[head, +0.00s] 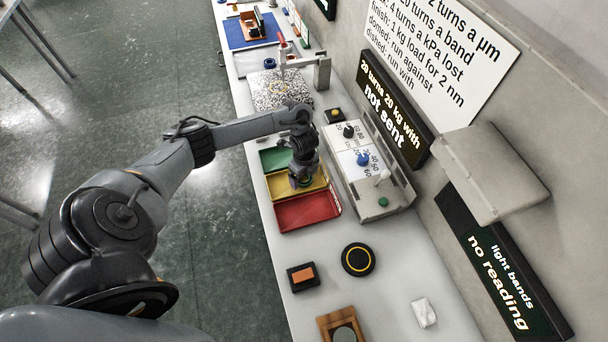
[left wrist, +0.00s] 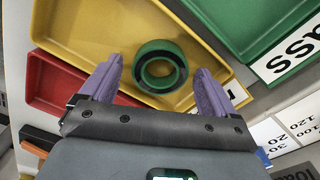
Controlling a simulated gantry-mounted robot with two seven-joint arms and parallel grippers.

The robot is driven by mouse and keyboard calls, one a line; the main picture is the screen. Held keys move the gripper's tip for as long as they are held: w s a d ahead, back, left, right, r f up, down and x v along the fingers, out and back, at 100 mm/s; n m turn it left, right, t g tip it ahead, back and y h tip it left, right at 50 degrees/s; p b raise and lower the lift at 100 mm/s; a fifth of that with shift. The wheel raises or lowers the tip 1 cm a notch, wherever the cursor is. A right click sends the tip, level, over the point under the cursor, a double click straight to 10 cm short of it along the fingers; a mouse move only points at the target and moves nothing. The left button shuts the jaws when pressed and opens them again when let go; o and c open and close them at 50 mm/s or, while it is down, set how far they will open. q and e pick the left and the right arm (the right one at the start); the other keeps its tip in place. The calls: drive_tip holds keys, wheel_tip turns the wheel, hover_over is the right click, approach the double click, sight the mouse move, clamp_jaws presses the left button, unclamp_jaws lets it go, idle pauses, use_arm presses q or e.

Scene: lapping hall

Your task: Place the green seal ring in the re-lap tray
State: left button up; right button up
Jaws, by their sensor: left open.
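The tray's label is mostly hidden by a finger. My right gripper is not in view.
A green tray (head: 275,159) and a red tray (head: 306,213) flank the yellow one. A grey instrument (head: 388,203) with dials stands close on the right. A black round puck (head: 358,259) and an orange-topped block (head: 303,276) sit nearer on the bench.

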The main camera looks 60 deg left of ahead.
use_arm(q)
wheel_tip(320, 180, up, 12)
drive_tip(key=p, duration=0.5)
drive_tip(key=d+f+t+h, duration=0.3)
drive_tip(key=d+t, duration=0.3)
drive_tip(key=d, duration=2.3)
drive_tip(key=s+a+r+n+g+y, duration=0.1)
drive_tip(key=s+a+r+n, duration=0.1)
drive_tip(key=s+n, duration=0.4)
drive_tip(key=s+a+r+n+g+y, duration=0.1)
drive_tip(key=s+r+n, duration=0.4)
drive_tip(key=s, duration=0.5)
drive_tip(key=shift+a+r+n+y, duration=0.25)
drive_tip(key=shift+a+n+y, duration=0.25)
drive_tip(key=shift+n, duration=0.7)
wheel_tip(320, 180, up, 19)
drive_tip(key=p, duration=1.9)
